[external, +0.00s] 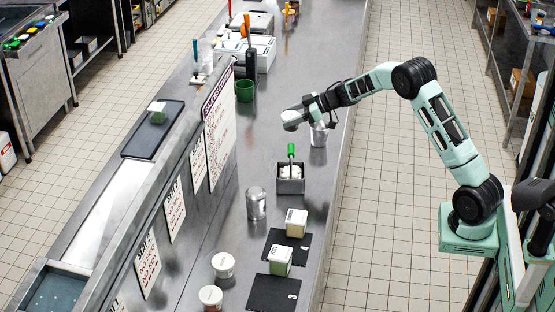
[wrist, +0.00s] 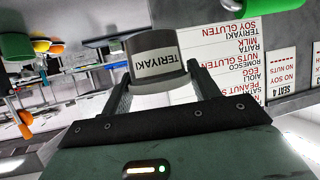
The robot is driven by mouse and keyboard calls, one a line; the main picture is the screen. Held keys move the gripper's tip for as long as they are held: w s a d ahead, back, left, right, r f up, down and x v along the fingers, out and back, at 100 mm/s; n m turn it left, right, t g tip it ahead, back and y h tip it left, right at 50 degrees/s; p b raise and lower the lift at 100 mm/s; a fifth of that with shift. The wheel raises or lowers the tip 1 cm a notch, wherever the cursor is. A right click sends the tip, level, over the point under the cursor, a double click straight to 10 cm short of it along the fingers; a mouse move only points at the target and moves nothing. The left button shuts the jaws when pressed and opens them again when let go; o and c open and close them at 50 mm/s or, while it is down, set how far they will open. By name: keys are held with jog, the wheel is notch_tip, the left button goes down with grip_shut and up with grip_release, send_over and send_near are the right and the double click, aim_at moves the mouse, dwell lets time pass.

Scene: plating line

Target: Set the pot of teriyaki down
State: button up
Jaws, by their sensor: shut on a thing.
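The pot of teriyaki (wrist: 157,62) is a small dark pot with a pale rim and a white TERIYAKI label. In the wrist view it sits between the two fingers of my gripper (wrist: 160,84), which is shut on it. The picture is strongly tilted, so the pot's exact tilt is hard to tell. In the external view my gripper (external: 296,116) is over the counter (external: 290,95), left of a metal cylinder.
A metal container with a green-handled tool (external: 291,150) stands nearer the camera. An allergen sign (external: 218,125) lines the left ledge.

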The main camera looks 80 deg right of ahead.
jog(key=f, duration=0.3)
jog(key=s+d+f, duration=0.1)
jog(key=f, duration=0.3)
jog(key=s+d+f+p, duration=0.1)
jog(key=f, duration=0.3)
jog(key=shift+s+d, duration=0.1)
jog(key=shift+d, duration=0.05)
jog(key=shift+f+p, duration=0.3)
jog(key=shift+f, duration=2)
jog(key=shift+f, duration=0.1)
jog(key=o, duration=1)
jog(key=shift+f, duration=0.1)
